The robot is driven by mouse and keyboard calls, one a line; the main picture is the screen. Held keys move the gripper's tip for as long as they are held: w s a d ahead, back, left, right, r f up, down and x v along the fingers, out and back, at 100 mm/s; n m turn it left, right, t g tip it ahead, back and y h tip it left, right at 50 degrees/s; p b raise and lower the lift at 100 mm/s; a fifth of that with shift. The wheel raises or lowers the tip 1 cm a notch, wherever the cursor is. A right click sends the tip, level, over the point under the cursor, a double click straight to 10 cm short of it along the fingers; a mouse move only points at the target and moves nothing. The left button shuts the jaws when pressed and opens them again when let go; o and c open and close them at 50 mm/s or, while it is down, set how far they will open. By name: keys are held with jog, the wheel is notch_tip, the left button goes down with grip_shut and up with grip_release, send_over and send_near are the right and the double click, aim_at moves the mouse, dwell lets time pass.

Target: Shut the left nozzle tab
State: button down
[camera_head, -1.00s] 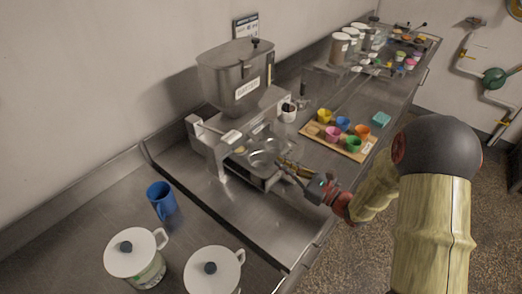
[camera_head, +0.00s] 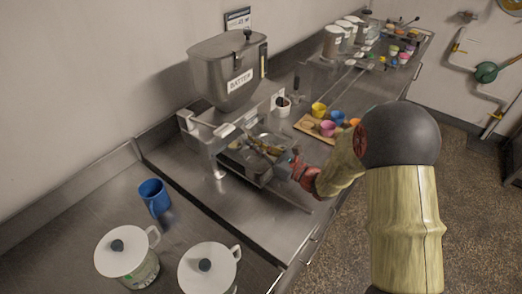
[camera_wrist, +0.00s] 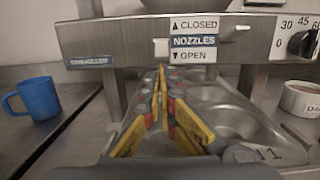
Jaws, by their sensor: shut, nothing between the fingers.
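The batter machine's front panel (camera_wrist: 110,40) spans the wrist view, with a NOZZLES label (camera_wrist: 193,41) marked closed upward and open downward. A small white tab (camera_wrist: 161,47), seemingly the left nozzle tab, sits just left of the label at the panel's lower part. My gripper (camera_wrist: 161,72) is shut and empty, its yellow fingers converging just below that tab; I cannot tell if they touch it. In the head view my gripper (camera_head: 258,147) reaches in at the machine's front, under the hopper (camera_head: 228,72). The tab cannot be made out there.
A metal tray with round cups (camera_wrist: 225,112) lies under the panel, close beneath my fingers. A dial (camera_wrist: 303,43) is at the right. A blue mug (camera_head: 154,197) and two white-lidded pots (camera_head: 125,250) stand at left; colored cups (camera_head: 328,128) stand on a board behind.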

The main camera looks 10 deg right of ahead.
aim_at(250, 134)
jog(key=shift+w+a, duration=0.1)
jog(key=shift+w, duration=0.05)
jog(key=shift+r+p, duration=0.3)
jog(key=shift+p, duration=0.35)
jog(key=shift+s+d+r+g+h+p, duration=0.25)
jog(key=shift+g+h+p, duration=0.25)
jog(key=shift+p, duration=0.95)
jog(key=g+h+p, duration=0.1)
jog(key=p, duration=0.3)
jog(key=r+g+h+p, duration=0.1)
jog(key=p, duration=0.3)
jog(key=r+g+h+p, duration=0.1)
jog(key=g+h+p, duration=0.1)
jog(key=p, duration=0.2)
jog(key=shift+s+d+r, duration=0.15)
jog(key=shift+s+d, duration=0.25)
jog(key=shift+r, duration=0.1)
jog(key=shift+r+p, duration=0.55)
jog(key=shift+r, duration=0.2)
